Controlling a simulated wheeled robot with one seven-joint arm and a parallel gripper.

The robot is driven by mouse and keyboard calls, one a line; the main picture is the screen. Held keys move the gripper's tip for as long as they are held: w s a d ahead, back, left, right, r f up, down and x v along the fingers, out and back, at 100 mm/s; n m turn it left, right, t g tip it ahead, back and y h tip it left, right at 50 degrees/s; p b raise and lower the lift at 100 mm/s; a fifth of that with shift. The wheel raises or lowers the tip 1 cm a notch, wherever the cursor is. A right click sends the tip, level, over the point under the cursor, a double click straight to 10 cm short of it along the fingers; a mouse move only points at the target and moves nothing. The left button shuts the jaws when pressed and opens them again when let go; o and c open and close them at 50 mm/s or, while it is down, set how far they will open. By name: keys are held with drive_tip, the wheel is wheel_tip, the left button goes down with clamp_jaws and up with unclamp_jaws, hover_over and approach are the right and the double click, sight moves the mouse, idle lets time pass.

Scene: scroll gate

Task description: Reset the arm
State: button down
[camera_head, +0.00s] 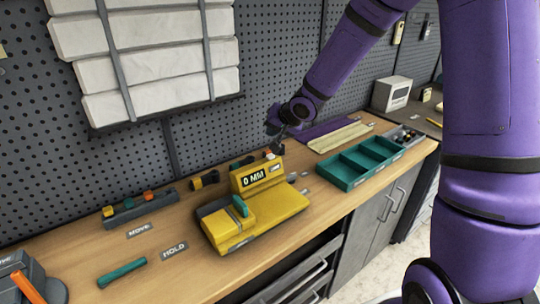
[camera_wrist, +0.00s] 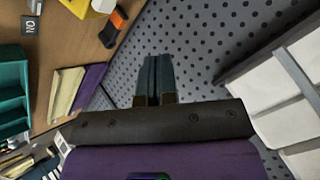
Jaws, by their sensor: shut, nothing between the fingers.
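My purple arm reaches over the bench from the right in the head view. My gripper (camera_head: 275,128) hangs in the air behind and above the yellow device (camera_head: 270,206), which has a "0 MM" display. In the wrist view my gripper (camera_wrist: 154,62) has its two dark fingers side by side and shut, with nothing held. The fingers point toward the perforated wall panel (camera_wrist: 190,45). The gripper appears apart from the bench and the device, though its exact distance from the small part on top of the device is hard to tell.
The wooden bench (camera_head: 75,255) carries a teal tray (camera_head: 347,182), a teal-handled tool (camera_head: 122,273) and a grey holder with colored knobs (camera_head: 140,207). Labels read MOVE and HOLD. White rolls (camera_head: 150,62) are strapped to the wall. The front bench strip is mostly clear.

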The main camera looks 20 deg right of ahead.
drive_tip(key=s+d+r+n+g+h, duration=0.1)
drive_tip(key=s+d+r+h, duration=0.2)
drive_tip(key=s+r, duration=0.45)
drive_tip(key=s+d+r+n+h, duration=0.1)
drive_tip(key=s+d+r+h, duration=0.15)
drive_tip(key=s+r, duration=0.5)
drive_tip(key=s+r+n+g+y, duration=0.1)
drive_tip(key=s+r, duration=0.1)
drive_tip(key=s, duration=0.9)
drive_tip(key=s+r+n+g, duration=0.1)
drive_tip(key=s+r, duration=0.1)
drive_tip(key=s, duration=0.9)
drive_tip(key=shift+s+d+y, duration=0.3)
drive_tip(key=shift+d+y, duration=0.05)
